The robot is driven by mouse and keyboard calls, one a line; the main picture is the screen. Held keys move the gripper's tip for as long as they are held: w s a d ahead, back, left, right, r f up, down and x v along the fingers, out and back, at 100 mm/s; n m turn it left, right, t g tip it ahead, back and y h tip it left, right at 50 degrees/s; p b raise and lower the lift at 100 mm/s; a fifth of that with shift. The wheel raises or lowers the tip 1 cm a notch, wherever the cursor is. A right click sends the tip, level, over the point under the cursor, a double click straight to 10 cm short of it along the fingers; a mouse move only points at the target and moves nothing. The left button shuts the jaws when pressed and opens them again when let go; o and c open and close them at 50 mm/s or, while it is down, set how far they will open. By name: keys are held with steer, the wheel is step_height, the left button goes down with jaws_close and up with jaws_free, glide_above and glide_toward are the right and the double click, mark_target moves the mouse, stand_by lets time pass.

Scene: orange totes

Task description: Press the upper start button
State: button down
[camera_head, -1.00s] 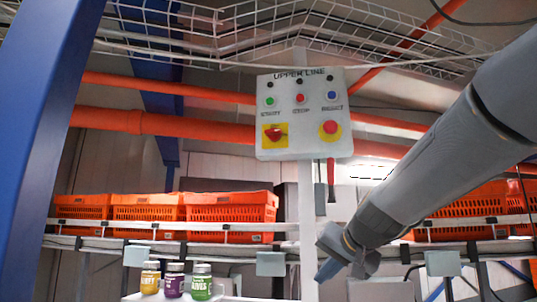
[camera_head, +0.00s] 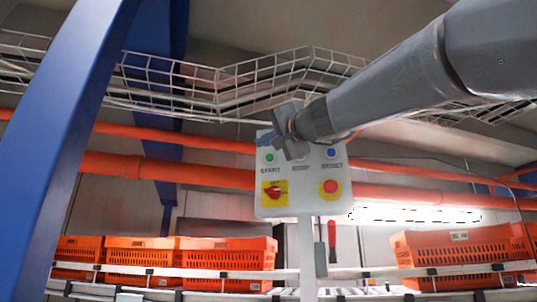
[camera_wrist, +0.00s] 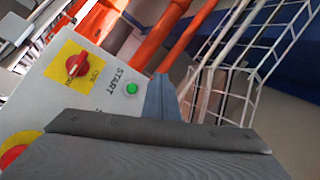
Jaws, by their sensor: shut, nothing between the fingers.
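The white control panel (camera_head: 300,202) stands on a post in the middle of the head view. Its green start button (camera_head: 269,158) shows at the upper left, above the word START. The green button also shows in the wrist view (camera_wrist: 131,89), just left of my fingertips. My gripper (camera_head: 262,143) is in front of the panel's upper part, with its tip near and above the green button. In the wrist view my gripper (camera_wrist: 160,90) is shut and empty. No contact with the button can be made out. My gripper hides the panel's title and most of the middle stop button.
A blue reset button (camera_head: 331,153), a red mushroom button (camera_head: 330,187) and a red rotary switch (camera_head: 272,191) share the panel. A wire cable tray (camera_head: 220,90) runs above it. Orange totes (camera_head: 222,255) stand on a conveyor below. A blue upright (camera_head: 75,140) is at left.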

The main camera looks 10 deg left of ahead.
mark_target(271, 154)
steer(key=shift+s+r, duration=0.15)
steer(key=shift+r, duration=0.2)
steer(key=shift+w+a+p, duration=0.15)
steer(key=shift+w+p, duration=0.8)
steer(key=shift+w, duration=3.45)
steer(key=shift+w, duration=0.15)
steer(key=shift+w, duration=0.3)
steer(key=shift+w, duration=0.5)
steer(key=shift+s, duration=0.1)
steer(key=shift+s+b, duration=0.5)
steer(key=shift+s, duration=0.3)
